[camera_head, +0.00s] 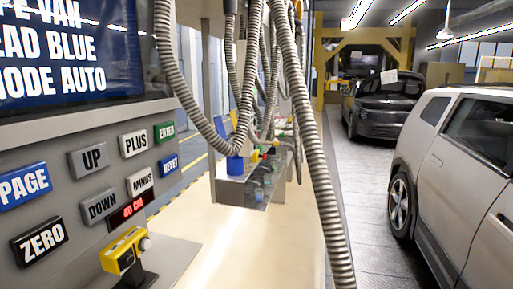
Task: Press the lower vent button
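No button labelled as a vent button can be made out in the head view. A grey control panel (75,157) on the left carries labelled buttons: blue PAGE (25,186), black ZERO (39,241), grey UP (88,159), grey DOWN (99,206), white PLUS (133,144), white MINUS (140,180), green ENTER (164,132) and blue RESET (168,164). A small red-lettered display (127,208) sits below them. A hanging fill unit (236,190) with small coloured parts is in the middle; its details are too small to read. Neither of my grippers is in view.
A screen (70,50) is above the panel. A yellow device (124,250) sits at the panel's lower edge. Ribbed hoses (308,130) hang across the middle. A silver car (455,170) stands at right, a dark car (380,103) with raised hood behind. Grey floor shows between.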

